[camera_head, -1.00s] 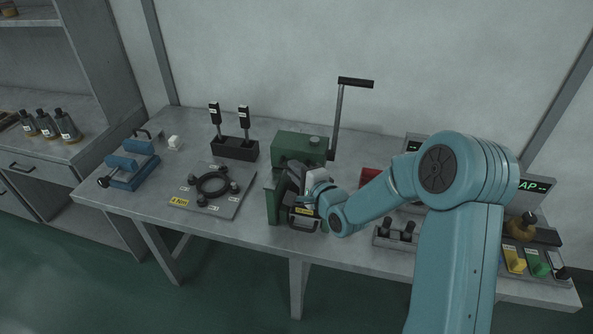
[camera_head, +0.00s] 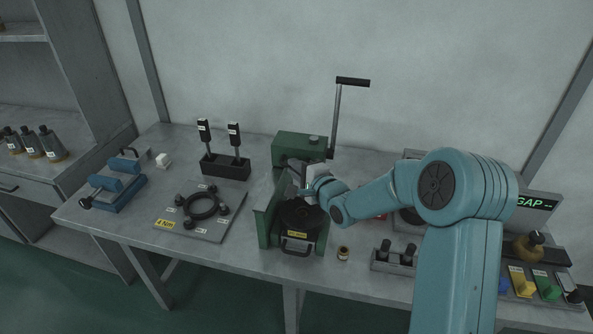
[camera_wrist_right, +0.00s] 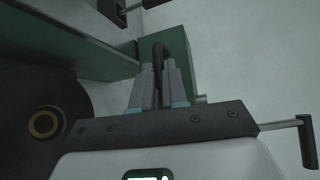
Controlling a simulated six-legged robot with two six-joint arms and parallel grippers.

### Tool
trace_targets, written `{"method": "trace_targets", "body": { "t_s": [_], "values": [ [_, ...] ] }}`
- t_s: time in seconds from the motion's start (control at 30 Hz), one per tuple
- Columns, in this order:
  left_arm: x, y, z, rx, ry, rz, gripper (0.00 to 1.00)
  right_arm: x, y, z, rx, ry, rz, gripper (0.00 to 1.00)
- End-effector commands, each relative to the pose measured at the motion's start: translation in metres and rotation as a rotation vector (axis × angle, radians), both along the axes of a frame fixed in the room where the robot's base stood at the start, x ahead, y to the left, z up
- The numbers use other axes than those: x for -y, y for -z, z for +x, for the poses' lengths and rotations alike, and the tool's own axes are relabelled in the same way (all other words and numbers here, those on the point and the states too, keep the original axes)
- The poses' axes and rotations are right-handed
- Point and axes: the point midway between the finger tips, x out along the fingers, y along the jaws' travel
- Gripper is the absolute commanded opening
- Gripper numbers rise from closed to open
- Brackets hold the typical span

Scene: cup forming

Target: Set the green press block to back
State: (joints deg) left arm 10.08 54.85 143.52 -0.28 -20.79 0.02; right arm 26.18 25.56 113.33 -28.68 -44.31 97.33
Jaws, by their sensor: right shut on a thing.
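The green press stands at the middle of the table, with its green block (camera_head: 300,147) at the back and a green side plate (camera_head: 268,212) at the left. A black round die (camera_head: 302,214) lies at its front. My right gripper (camera_head: 304,178) is above and behind the die, close to the block's front. In the right wrist view my right gripper (camera_wrist_right: 158,90) is shut on a dark curved handle (camera_wrist_right: 157,52), with the green block (camera_wrist_right: 182,65) just behind. Where the handle joins the block is hidden. My left gripper is not in view.
A tall crank lever (camera_head: 335,120) rises at the press's right. A small brass cup (camera_head: 343,254) stands right of the die. A plate with a black ring (camera_head: 203,206), blue clamp (camera_head: 119,184) and black tool stand (camera_head: 225,167) are left. A holder (camera_head: 394,260) is at right front.

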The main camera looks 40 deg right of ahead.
Motion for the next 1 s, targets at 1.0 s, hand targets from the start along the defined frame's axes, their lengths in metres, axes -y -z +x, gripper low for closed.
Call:
{"method": "trace_targets", "body": {
  "t_s": [1.0],
  "values": [
    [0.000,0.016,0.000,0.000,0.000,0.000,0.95,0.000,-0.013,-0.070,0.012,0.014,-0.007,0.38]
  ]
}}
